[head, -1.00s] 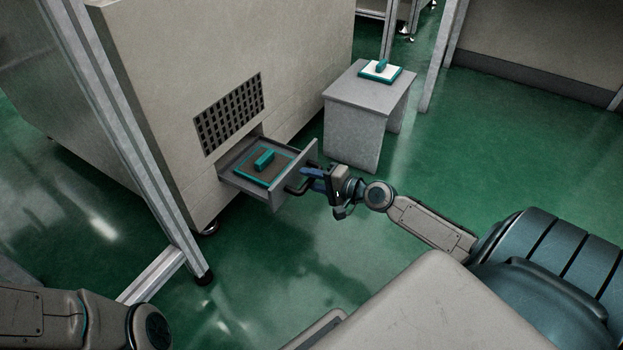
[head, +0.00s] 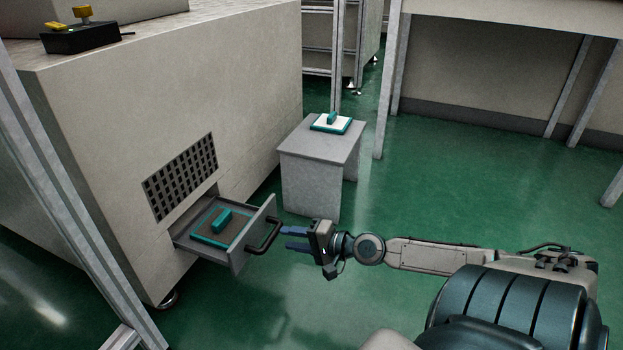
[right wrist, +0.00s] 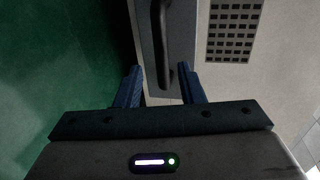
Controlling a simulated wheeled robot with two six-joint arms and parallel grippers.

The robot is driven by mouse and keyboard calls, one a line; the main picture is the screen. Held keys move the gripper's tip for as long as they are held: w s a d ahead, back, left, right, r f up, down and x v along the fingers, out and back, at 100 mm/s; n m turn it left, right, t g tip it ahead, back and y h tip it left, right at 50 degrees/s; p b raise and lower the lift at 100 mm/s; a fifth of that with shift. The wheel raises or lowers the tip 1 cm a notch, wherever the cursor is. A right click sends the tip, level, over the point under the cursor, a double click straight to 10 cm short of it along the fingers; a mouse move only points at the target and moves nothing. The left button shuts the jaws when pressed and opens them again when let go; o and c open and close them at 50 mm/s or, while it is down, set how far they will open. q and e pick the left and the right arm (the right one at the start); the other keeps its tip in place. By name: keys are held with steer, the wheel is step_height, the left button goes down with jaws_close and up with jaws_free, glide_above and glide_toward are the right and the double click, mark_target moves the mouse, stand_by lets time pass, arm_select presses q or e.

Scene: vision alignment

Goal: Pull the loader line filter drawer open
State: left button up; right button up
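The grey filter drawer (head: 237,258) stands pulled out of the machine's side, below a dark vent grille. A teal-framed filter with a brown face and a teal grip (head: 221,218) lies inside it. The drawer's black bar handle (head: 264,238) is on its front; it also shows in the right wrist view (right wrist: 160,40). My right gripper (head: 287,238) is open and empty, just off the handle, its blue fingers pointing at it. In the right wrist view the fingers (right wrist: 160,86) are spread, with the handle ahead between them. My left gripper is out of view.
A grey side table (head: 316,160) stands behind the drawer, bearing a white filter with a teal frame (head: 331,122). The large beige machine (head: 200,90) fills the left, with a metal frame post (head: 70,190) before it. Green floor is clear at right.

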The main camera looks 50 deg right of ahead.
steer(key=p+v, duration=0.1)
steer(key=v, duration=0.4)
steer(key=shift+r, duration=0.1)
stand_by(0.3)
stand_by(0.5)
